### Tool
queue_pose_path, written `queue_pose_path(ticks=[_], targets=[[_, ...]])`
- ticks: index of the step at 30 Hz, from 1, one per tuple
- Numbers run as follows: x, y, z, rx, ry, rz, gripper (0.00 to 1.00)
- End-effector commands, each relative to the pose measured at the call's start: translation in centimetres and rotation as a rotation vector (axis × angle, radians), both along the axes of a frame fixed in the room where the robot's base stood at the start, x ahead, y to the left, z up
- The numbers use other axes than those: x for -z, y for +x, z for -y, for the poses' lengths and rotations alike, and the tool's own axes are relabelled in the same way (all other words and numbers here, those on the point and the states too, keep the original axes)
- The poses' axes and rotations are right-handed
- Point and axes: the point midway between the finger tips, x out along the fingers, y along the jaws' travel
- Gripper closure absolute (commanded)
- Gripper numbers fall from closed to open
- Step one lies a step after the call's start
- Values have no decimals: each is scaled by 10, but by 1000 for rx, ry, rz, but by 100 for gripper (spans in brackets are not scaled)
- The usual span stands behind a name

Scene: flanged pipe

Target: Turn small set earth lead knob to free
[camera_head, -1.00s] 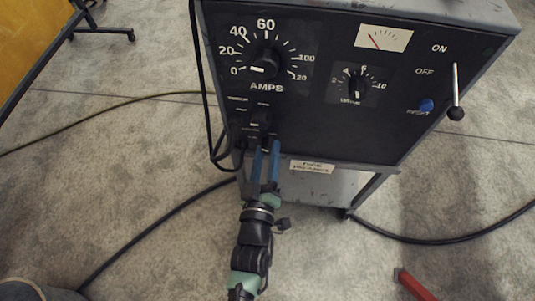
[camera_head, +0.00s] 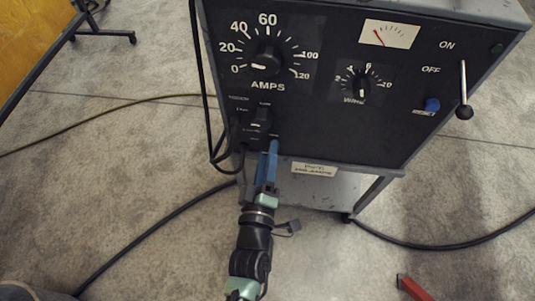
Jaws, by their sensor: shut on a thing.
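The welding set's black front panel (camera_head: 310,125) faces me, above the middle of the view. My gripper (camera_head: 269,148) reaches up from below to the panel's lower left edge. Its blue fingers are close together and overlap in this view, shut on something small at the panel. The earth lead knob seems to be what they hold, but the fingertips hide it, so its turn cannot be read. A black selector knob (camera_head: 262,116) sits just above the fingertips.
The large AMPS dial (camera_head: 267,62) and a smaller dial (camera_head: 358,86) are higher on the panel. An ON/OFF lever (camera_head: 463,90) and a blue reset button (camera_head: 432,105) are at right. Black cables (camera_head: 165,225) cross the floor. A red bar (camera_head: 412,288) lies lower right.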

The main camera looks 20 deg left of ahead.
Motion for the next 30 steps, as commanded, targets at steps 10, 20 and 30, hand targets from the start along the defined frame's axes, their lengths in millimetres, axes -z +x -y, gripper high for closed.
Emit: queue_pose_path(ticks=[10,20,30], targets=[[1,0,0,1,-4,-2,30],[0,-1,0,0,-1,-1,27],[-1,-51,14,1,-1,-7,27]])
